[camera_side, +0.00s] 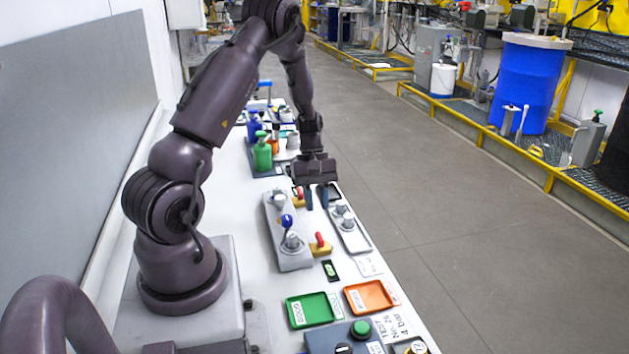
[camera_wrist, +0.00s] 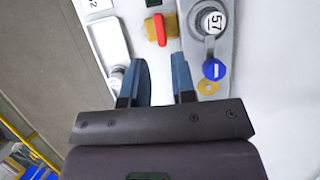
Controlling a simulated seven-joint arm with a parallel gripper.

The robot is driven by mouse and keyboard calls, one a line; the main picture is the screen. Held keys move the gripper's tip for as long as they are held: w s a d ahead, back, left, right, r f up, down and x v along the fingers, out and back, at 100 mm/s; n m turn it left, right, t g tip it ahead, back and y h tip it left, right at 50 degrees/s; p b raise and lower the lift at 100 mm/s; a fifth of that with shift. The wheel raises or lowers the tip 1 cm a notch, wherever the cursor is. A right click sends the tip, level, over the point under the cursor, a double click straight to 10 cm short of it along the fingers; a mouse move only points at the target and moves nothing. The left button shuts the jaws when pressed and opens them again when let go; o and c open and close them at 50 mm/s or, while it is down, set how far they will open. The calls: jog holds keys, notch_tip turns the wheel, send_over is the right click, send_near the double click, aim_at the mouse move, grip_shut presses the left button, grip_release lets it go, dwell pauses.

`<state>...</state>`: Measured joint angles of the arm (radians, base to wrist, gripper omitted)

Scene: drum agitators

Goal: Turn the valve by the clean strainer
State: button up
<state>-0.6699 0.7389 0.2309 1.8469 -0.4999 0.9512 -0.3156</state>
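In the side view a grey block (camera_side: 276,232) carries two round fittings and a blue-knobbed lever (camera_side: 287,221). A yellow valve with a red handle (camera_side: 320,241) sits beside its near end. A second red-handled valve (camera_side: 298,194) is by its far end, close to my fingers. My gripper (camera_side: 315,198) points down above the bench, between the block and a pale tray (camera_side: 358,243). In the wrist view my gripper (camera_wrist: 161,80) is open and empty. The near red handle (camera_wrist: 160,29) shows beyond the fingertips, apart from them. I cannot tell which fitting is the clean strainer.
The tray holds grey round fittings (camera_side: 348,223). A green tray (camera_side: 314,310) and an orange tray (camera_side: 369,296) lie nearer the camera. Green (camera_side: 262,155) and blue bottles stand at the far end. Bare bench lies left of the block.

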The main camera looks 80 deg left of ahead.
jog(key=v, duration=0.5)
jog(key=shift+a+r, duration=0.1)
jog(key=shift+r, duration=0.1)
